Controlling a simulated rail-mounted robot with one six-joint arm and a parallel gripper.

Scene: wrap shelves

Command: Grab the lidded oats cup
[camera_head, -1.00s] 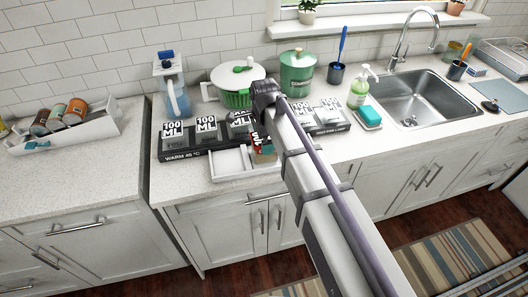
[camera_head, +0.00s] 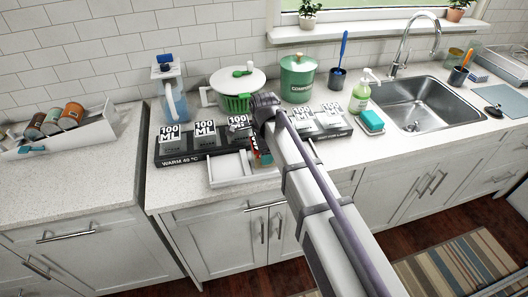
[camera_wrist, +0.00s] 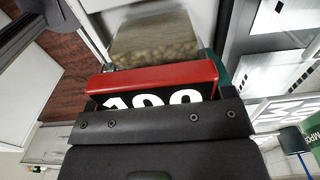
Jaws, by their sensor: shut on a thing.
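My gripper (camera_wrist: 160,105) is shut on a cup with a red strip (camera_wrist: 155,78) and a black face with white "100" lettering, partly hidden by the black gripper. An oats-coloured, grainy block (camera_wrist: 155,40) shows beyond the red strip, with dark green at its sides. In the head view a small red, green and oat-coloured piece of the cup (camera_head: 264,159) shows beside my wrist, over the right end of the white tray (camera_head: 232,182). My arm hides most of it. I cannot tell whether it is clear of the surface.
Several "100 ML" cups (camera_head: 205,136) stand on a black warmer (camera_head: 180,160). A green-and-white pot (camera_head: 236,88), compost bin (camera_head: 298,76) and jug (camera_head: 170,92) stand behind. A soap bottle (camera_head: 360,95) and sink (camera_head: 425,105) are right.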

